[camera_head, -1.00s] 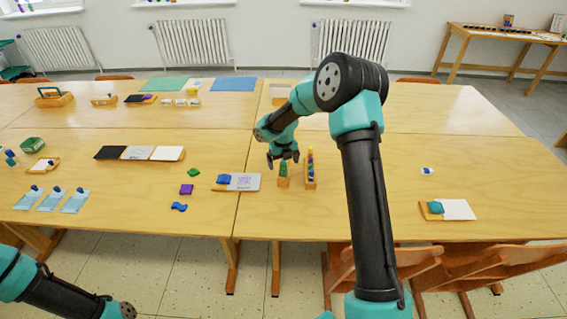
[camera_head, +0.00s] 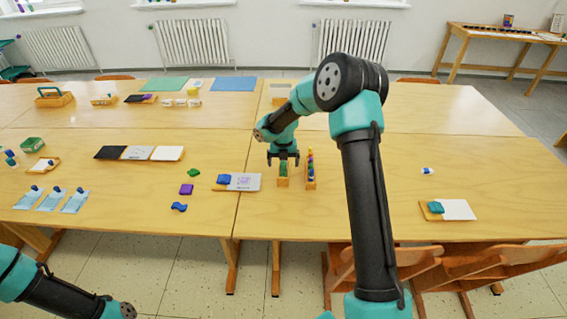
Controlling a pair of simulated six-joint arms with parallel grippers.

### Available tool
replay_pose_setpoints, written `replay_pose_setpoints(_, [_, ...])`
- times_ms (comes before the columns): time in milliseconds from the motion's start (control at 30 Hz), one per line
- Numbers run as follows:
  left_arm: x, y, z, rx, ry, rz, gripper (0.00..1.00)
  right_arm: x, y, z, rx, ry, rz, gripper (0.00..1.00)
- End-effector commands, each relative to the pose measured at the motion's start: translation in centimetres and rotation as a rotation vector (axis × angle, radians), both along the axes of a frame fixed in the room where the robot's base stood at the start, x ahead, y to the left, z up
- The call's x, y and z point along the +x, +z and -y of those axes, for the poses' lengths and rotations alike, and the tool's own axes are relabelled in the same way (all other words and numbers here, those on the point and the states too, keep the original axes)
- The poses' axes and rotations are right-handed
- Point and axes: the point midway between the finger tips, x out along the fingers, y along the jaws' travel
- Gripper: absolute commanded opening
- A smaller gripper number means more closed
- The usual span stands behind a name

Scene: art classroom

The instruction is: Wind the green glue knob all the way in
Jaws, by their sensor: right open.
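A small wooden holder (camera_head: 283,183) with a green item (camera_head: 283,169) in it stands on the table near the middle. The green glue knob itself is too small to tell apart here. My right gripper (camera_head: 283,161) points down right over the green item, with its fingers open and spread to either side of its top. Whether the fingers touch it I cannot tell. My left arm shows at the lower left, but its gripper is not in view.
A second wooden holder (camera_head: 310,181) with coloured pieces stands close on the right. A small white-and-blue item (camera_head: 428,171) lies farther right. The table between is clear.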

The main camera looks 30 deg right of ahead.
Motion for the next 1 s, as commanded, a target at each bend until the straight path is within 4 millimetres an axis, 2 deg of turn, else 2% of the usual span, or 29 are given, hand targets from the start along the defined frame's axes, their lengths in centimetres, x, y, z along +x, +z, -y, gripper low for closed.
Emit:
replay_pose_setpoints(633, [0.0,0.0,0.0,0.0,0.0,0.0,0.43,0.0,0.0,0.0,0.0,-0.602,0.0,0.96])
replay_pose_setpoints(1000, [0.0,0.0,0.0,0.0,0.0,0.0,0.43,-0.01,0.0,0.0,0.0,-0.65,0.0,0.96])
